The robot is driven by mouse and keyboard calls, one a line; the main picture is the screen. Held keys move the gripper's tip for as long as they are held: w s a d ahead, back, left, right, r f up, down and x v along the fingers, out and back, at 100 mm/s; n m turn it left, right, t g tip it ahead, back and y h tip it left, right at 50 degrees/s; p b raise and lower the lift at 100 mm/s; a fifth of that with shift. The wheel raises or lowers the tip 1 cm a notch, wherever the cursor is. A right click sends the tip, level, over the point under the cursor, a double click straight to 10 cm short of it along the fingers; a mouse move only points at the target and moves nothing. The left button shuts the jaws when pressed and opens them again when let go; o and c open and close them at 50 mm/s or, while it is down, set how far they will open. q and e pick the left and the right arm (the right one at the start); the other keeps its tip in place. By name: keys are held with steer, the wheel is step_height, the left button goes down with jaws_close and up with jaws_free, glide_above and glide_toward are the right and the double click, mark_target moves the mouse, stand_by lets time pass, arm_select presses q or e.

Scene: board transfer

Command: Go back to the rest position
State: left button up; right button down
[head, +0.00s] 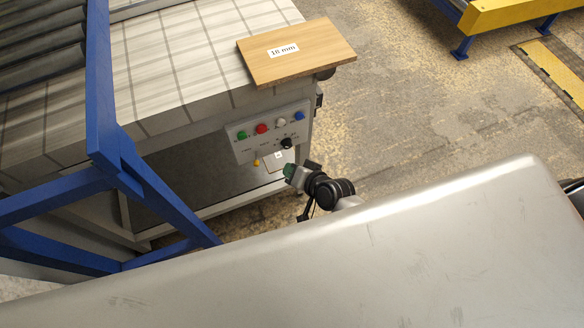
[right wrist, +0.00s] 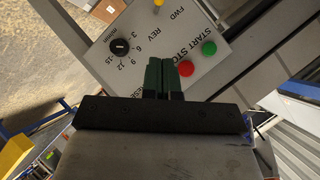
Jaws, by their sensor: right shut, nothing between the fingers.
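My right gripper (head: 289,171) shows small in the head view, with green fingertips, low in front of the control panel (head: 245,150). In the right wrist view its two green fingers (right wrist: 161,66) are together with nothing between them. They overlap the panel's face near the red button (right wrist: 187,68) and green button (right wrist: 209,48); whether they touch it I cannot tell. My left gripper is in neither view. A smooth silver surface fills the lower head view and hides most of my right arm.
A wooden board (head: 300,57) labelled 18 mm lies on the striped machine bed (head: 160,50), its corner past the edge. A blue frame (head: 102,90) stands left. A yellow structure (head: 500,12) is at the back right. Floor (head: 420,110) between them is clear.

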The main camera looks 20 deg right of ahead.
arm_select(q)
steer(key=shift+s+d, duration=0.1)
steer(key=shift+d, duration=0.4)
